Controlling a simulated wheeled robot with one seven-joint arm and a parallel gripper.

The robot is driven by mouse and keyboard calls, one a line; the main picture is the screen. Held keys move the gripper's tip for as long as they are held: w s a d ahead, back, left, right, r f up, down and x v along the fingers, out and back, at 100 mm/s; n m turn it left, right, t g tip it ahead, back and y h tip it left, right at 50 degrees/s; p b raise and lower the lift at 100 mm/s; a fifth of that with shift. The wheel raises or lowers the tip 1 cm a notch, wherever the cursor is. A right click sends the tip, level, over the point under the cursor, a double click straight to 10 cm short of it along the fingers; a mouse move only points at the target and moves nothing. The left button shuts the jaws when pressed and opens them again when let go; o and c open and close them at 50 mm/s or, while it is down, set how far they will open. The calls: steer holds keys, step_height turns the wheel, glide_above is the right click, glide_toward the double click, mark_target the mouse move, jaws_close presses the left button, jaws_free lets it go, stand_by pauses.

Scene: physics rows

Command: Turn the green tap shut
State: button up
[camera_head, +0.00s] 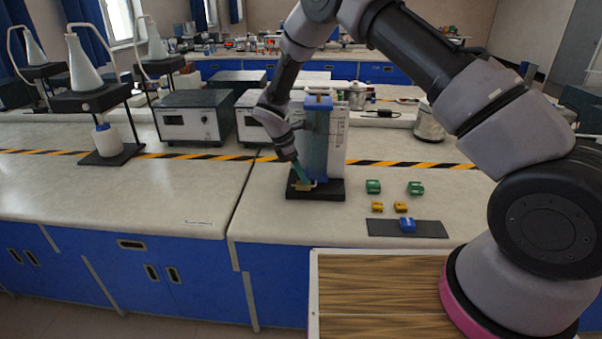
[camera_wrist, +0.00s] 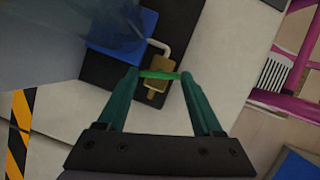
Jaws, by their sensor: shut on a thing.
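The green tap (camera_wrist: 158,75) is a thin green handle on a brass body (camera_wrist: 155,88). In the wrist view the handle lies across between the two teal fingertips of my gripper (camera_wrist: 159,77), which is shut on it. A pale bent pipe (camera_wrist: 160,46) rises beside the brass body. In the head view my gripper (camera_head: 303,182) reaches down to the front of the blue-capped clear column (camera_head: 316,145) on a black base (camera_head: 330,193). The tap handle is mostly hidden there by my fingers.
Green blocks (camera_head: 373,186), yellow blocks (camera_head: 377,207) and a blue block (camera_head: 407,225) on a dark mat (camera_head: 380,228) sit to the right. A white ruled panel (camera_head: 339,135) stands behind the column. A grey instrument box (camera_head: 190,118) stands left. Bare bench lies left of the black base.

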steer(key=shift+w+m+g, duration=0.15)
steer(key=shift+m+g, duration=0.45)
steer(key=shift+m, duration=1)
steer(key=o, duration=1.4)
steer(key=shift+c, duration=0.2)
steer(key=v, duration=1)
steer(key=shift+a+r, duration=0.25)
steer(key=shift+r, duration=0.1)
